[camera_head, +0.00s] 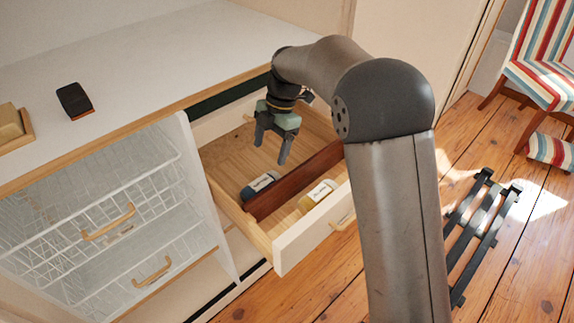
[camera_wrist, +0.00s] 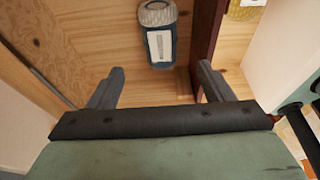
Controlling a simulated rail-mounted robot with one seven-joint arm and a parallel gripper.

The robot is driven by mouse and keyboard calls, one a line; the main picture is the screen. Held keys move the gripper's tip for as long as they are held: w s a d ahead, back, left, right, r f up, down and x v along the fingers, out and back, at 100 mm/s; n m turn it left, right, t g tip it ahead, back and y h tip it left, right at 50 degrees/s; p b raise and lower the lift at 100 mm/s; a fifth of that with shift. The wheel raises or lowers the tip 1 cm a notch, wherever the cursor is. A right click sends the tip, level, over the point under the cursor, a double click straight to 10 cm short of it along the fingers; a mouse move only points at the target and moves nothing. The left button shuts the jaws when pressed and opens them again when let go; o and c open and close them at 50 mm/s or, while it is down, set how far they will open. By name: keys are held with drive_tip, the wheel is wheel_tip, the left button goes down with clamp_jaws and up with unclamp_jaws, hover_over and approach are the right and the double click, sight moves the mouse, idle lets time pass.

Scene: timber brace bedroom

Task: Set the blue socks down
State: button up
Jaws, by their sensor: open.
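The blue socks (camera_head: 260,184) are a rolled bundle with a white label and a pale grey end. They lie on the wooden floor of the open drawer (camera_head: 297,247), left of the dark red-brown divider (camera_head: 300,178). In the wrist view the blue socks (camera_wrist: 157,42) are at the top middle, beyond the fingertips. My gripper (camera_head: 271,150) is open and empty above the drawer, apart from the socks. In the wrist view its two fingers (camera_wrist: 160,72) stand wide apart with bare wood between them.
A yellow bundle (camera_head: 317,194) with a white label lies on the divider's other side. Left of the drawer are white wire baskets (camera_head: 110,225). A dark brush-like block (camera_head: 74,100) and a wooden box (camera_head: 12,127) are on the white top. Bare drawer floor (camera_head: 232,158) shows behind the socks.

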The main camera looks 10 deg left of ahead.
drive_tip(key=s+d+r+m, duration=0.1)
drive_tip(key=s+d+m, duration=0.2)
drive_tip(key=d+m, duration=0.2)
drive_tip(key=s+d+r+m+t, duration=0.1)
drive_tip(key=s+d+m, duration=0.3)
drive_tip(key=d, duration=0.3)
drive_tip(key=s+d+r+m+h, duration=0.1)
drive_tip(key=s+d+m, duration=0.3)
drive_tip(key=d+m, duration=0.2)
drive_tip(key=shift+d+r+t, duration=0.1)
drive_tip(key=shift+r+t, duration=0.05)
drive_tip(key=shift+t, duration=0.15)
drive_tip(key=s+d+f+m, duration=0.2)
drive_tip(key=s+d+m, duration=0.3)
drive_tip(key=s+m, duration=0.1)
drive_tip(key=s+d+f+m+h, duration=0.1)
drive_tip(key=s+d+f+m, duration=0.1)
drive_tip(key=s+d+m, duration=0.2)
drive_tip(key=s+m, duration=0.3)
drive_tip(key=s, duration=0.2)
drive_tip(key=shift+d+t, duration=0.35)
drive_tip(key=shift+t, duration=0.05)
